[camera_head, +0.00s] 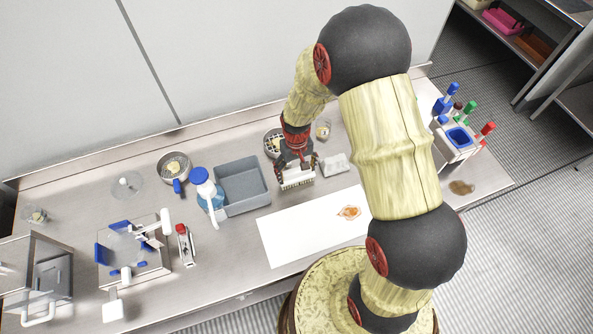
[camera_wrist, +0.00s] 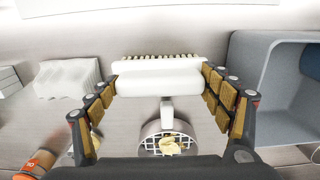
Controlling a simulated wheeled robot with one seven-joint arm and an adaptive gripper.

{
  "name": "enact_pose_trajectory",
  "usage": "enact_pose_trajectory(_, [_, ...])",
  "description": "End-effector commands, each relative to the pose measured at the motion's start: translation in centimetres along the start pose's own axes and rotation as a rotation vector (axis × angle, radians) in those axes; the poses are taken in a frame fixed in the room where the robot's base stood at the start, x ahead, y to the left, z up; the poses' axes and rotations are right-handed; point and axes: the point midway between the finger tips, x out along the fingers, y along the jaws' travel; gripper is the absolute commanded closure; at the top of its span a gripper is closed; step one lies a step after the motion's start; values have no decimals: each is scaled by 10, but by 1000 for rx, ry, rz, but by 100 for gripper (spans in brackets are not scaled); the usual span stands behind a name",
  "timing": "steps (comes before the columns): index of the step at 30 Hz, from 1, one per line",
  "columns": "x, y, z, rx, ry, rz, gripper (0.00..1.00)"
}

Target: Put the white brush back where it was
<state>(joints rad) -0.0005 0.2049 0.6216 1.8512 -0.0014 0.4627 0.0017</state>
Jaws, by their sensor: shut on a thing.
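The white brush (camera_head: 297,183) is between the fingers of my gripper (camera_head: 298,163), beside the right end of the grey bin in the head view. In the wrist view the brush (camera_wrist: 160,82) lies crosswise between both fingers of my gripper (camera_wrist: 162,88), with its pale bristles along the far side. The gripper is shut on it. I cannot tell whether the brush touches the counter or hangs just above it. No marked resting place for the brush shows.
The grey bin (camera_head: 242,186) stands left of the gripper. Folded white cloths (camera_head: 335,163) lie to the right. A round metal basket (camera_wrist: 172,134) with yellowish food is close by. A white board (camera_head: 300,236) with an orange stain lies in front.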

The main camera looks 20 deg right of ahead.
Motion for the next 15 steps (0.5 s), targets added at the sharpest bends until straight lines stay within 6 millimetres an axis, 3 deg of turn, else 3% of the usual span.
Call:
enact_pose_trajectory(6, [4, 0, 0, 0, -1, 0, 48])
enact_pose_trajectory(7, [4, 0, 0, 0, -1, 0, 19])
enact_pose_trajectory(15, [3, 0, 0, 0, -1, 0, 4])
